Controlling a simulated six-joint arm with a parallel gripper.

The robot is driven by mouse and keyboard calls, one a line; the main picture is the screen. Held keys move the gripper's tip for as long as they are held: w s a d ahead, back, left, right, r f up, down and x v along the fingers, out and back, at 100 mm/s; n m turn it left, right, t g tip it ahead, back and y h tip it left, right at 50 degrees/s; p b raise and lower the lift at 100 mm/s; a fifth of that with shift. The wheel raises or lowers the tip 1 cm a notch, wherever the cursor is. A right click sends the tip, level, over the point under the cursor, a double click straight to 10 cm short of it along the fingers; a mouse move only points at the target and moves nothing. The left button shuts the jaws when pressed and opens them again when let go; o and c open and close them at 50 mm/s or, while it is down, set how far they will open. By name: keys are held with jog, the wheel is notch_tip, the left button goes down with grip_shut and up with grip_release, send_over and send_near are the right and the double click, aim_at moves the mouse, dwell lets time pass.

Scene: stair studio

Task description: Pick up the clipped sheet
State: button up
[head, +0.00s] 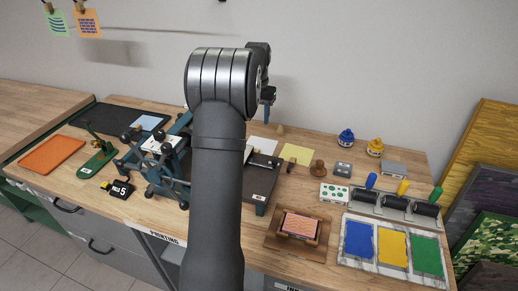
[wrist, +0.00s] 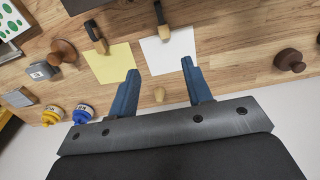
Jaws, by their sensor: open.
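A white sheet (wrist: 168,52) lies flat on the wooden bench, with a dark clip (wrist: 160,14) at its edge in the wrist view. Beside it a yellow sheet (wrist: 108,64) has a similar dark clip (wrist: 92,31). In the head view the white sheet (head: 262,146) is partly hidden by my arm, and the yellow sheet (head: 297,154) lies to its right. My gripper (wrist: 159,72) is open and empty above the bench, its fingers apart on either side of the white sheet in the wrist view. In the head view my gripper (head: 267,106) is partly behind my arm.
Green and orange sheets (head: 88,23) hang on the wall at upper left. A blue-green press (head: 160,150) stands left of my arm. Ink jars (head: 346,138), a wooden knob (head: 318,168), rollers (head: 395,203) and a colour slab (head: 392,250) crowd the right.

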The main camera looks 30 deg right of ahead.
send_over(256, 151)
jog(key=f, duration=0.9)
jog(key=shift+s+d+f, duration=0.2)
jog(key=shift+d+f, duration=0.05)
jog(key=shift+f, duration=0.15)
jog(key=shift+w+a+f, duration=0.15)
jog(key=shift+f, duration=1.15)
jog(key=shift+w+a+f, duration=0.1)
jog(key=shift+f, duration=1.2)
grip_shut()
